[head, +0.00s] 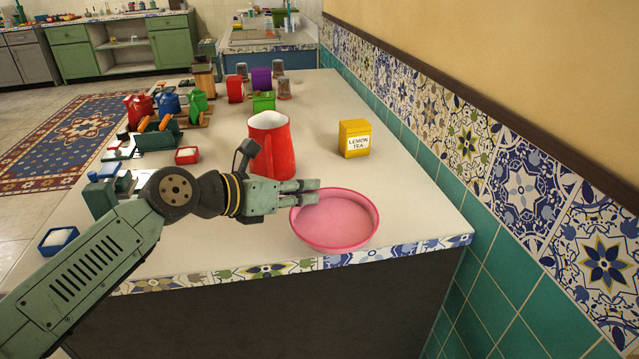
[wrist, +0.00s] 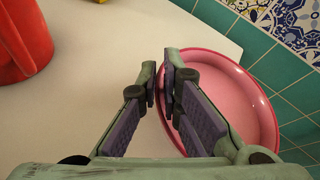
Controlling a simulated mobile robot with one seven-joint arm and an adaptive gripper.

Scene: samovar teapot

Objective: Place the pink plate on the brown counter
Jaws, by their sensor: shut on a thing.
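The pink plate (head: 336,220) is round with a raised darker rim, at the front right of the near pale counter (head: 405,215). It also shows at the right of the wrist view (wrist: 245,95). My gripper (head: 312,190) is shut on the plate's left rim. In the wrist view, one finger of my gripper (wrist: 163,82) is inside the rim and the other outside. The plate looks about level; I cannot tell whether it touches the counter. No counter top in view is plainly brown; the near counter has a dark front.
A red jug (head: 270,147) stands just behind my gripper. A yellow lemon tea box (head: 354,139) stands further back on the right. Several coloured pots and cups fill the back left. A tiled wall (head: 500,195) bounds the right side. The counter right of the tea box is clear.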

